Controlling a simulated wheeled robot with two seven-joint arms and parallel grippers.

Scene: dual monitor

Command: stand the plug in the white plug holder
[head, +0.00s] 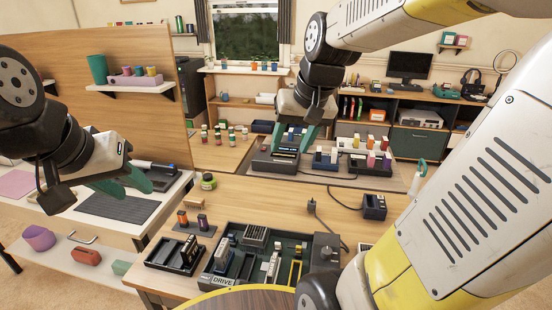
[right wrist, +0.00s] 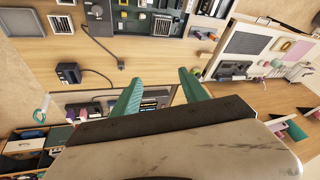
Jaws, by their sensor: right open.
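The dark plug (head: 312,206) is on the wooden table in the head view, with its cord running toward the front right. It also shows in the right wrist view (right wrist: 121,64), apart from my gripper. A pale square-framed piece (right wrist: 60,24) may be the white plug holder; I cannot tell for sure. My right arm hides most of that area in the head view. My right gripper (head: 296,134) is open and empty above the back of the table, its green fingers apart in the right wrist view (right wrist: 160,92). My left gripper (head: 122,184) is open and empty over the left side bench.
A dark organiser tray (head: 215,284) with several parts fills the table front. A small black device (head: 374,207) stands right of the plug. Dark racks (head: 362,180) with coloured items stand behind. The middle tabletop (head: 265,200) is clear.

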